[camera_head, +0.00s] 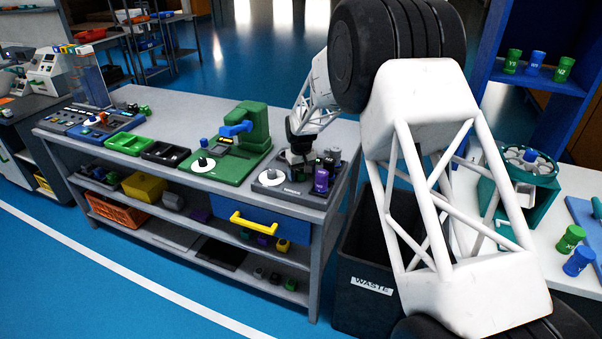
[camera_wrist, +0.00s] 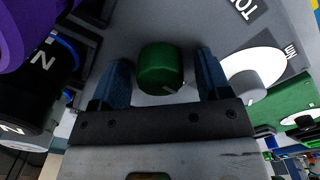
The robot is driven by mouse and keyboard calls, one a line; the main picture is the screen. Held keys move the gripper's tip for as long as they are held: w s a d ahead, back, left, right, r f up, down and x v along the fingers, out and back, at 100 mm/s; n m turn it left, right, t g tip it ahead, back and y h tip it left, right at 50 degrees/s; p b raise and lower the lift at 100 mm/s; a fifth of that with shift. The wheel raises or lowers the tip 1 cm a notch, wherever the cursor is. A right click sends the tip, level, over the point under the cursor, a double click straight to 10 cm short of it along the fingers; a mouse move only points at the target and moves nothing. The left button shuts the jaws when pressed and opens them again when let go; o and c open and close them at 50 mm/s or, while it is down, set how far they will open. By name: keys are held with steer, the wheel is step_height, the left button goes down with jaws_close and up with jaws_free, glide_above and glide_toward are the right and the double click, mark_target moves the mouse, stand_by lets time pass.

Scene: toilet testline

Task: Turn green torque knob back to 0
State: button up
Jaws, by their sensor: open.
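The green torque knob (camera_wrist: 160,68) shows in the wrist view, a round green knob with a pale pointer mark toward its lower right. It sits on a grey panel (camera_wrist: 185,22) with partly visible lettering. My gripper (camera_wrist: 163,75) is open, with one blue finger on each side of the knob and visible gaps between. In the head view my gripper (camera_head: 300,145) is over the grey station (camera_head: 268,190) at the right end of the bench. The knob is hidden there behind the gripper. I cannot read which value the pointer marks.
A white dial with a grey knob (camera_wrist: 244,80) is right of the gripper. Black and purple cylinders (camera_head: 321,178) stand close on the other side. A green press-like station (camera_head: 250,125) is left on the bench. A waste bin (camera_head: 365,290) stands below.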

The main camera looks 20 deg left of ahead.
mark_target(301, 171)
steer(key=shift+r, duration=0.1)
steer(key=shift+r, duration=3.8)
